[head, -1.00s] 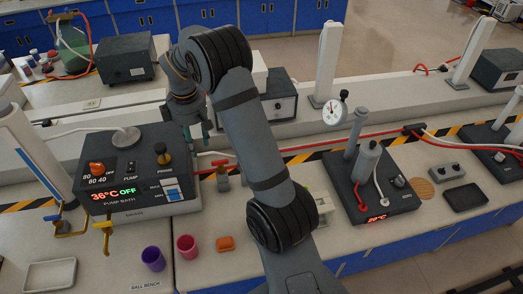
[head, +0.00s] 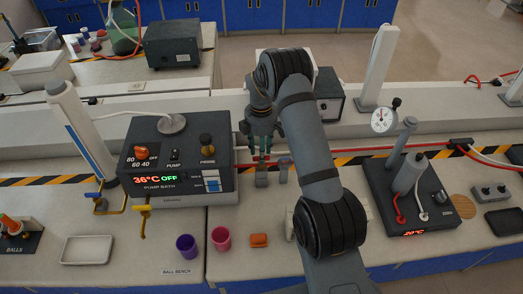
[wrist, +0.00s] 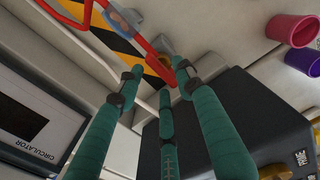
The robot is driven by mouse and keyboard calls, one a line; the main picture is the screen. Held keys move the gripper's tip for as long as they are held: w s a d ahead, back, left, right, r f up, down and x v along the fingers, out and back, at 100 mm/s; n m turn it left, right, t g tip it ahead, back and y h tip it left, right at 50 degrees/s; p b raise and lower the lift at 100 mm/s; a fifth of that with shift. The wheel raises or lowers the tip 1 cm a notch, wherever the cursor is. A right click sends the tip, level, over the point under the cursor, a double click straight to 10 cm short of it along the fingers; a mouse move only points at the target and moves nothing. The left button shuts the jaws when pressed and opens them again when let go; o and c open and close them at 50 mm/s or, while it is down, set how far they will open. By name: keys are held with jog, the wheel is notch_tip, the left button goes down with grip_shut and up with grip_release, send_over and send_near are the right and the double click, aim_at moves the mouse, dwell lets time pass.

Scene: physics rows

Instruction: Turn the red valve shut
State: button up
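My gripper (head: 262,140) points down just right of the pump bath, above the red line at the back of the bench. In the wrist view its green fingers (wrist: 160,78) are spread, with gaps between the dark-jointed tips. In the head view a small grey fitting with red on top (head: 283,172) stands right of the fingers. The valve's exact handle angle is unclear, partly hidden by the fingers.
The pump bath (head: 180,165) reads 36°C OFF and stands close left of my gripper. A dial gauge (head: 384,117) and heater unit (head: 414,202) are at right.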

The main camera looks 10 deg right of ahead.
jog(key=shift+f, duration=0.4)
grip_shut()
dwell(0.4)
